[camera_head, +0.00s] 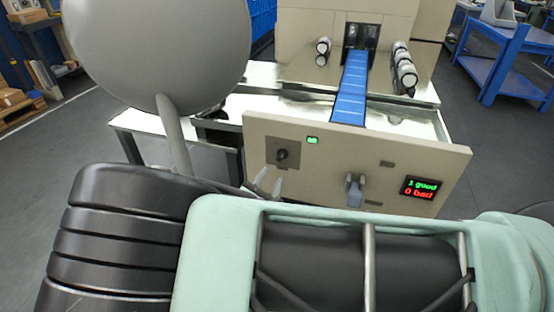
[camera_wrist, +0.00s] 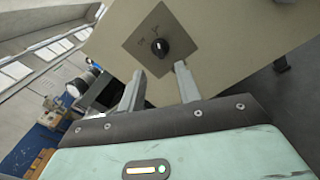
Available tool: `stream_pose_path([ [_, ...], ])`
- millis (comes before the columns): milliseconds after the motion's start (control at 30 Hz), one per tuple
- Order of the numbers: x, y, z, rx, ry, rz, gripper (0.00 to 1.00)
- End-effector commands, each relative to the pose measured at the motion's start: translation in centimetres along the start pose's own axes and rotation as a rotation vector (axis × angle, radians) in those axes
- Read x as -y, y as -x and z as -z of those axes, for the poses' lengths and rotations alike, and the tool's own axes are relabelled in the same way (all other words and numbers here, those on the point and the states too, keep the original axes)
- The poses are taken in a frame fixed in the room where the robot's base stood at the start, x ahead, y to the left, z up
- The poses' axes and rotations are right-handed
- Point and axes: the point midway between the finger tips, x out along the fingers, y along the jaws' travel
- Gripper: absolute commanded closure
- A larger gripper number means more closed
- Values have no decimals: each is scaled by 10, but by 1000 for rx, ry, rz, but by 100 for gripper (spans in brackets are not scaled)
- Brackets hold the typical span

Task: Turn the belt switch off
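The belt switch is a black rotary knob (camera_head: 282,155) on a dark square plate at the left of the beige front panel (camera_head: 325,180). It also shows in the wrist view as a black knob (camera_wrist: 160,47) with a white mark, on a grey-brown plate turned like a diamond. My gripper (camera_head: 268,183) is just below the knob in the head view. In the wrist view my gripper (camera_wrist: 157,82) has its two fingers spread apart with nothing between them. The knob lies beyond the fingertips, and the fingers look clear of it. A green light (camera_head: 313,140) glows right of the plate.
A grey lever-like handle (camera_head: 355,190) sticks out of the panel's middle. A display (camera_head: 420,188) reads 1 good, 0 bad. The blue belt (camera_head: 351,90) runs behind the panel, with rollers (camera_head: 404,70) beside it. A blue table (camera_head: 500,65) stands at right.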

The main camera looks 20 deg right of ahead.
Motion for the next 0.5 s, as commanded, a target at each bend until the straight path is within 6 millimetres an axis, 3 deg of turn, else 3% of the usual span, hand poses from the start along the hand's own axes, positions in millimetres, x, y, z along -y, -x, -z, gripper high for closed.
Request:
stream_pose_path([
  [200,0,-45,0,2,0,2,66],
  [500,0,-79,0,0,-1,1,66],
])
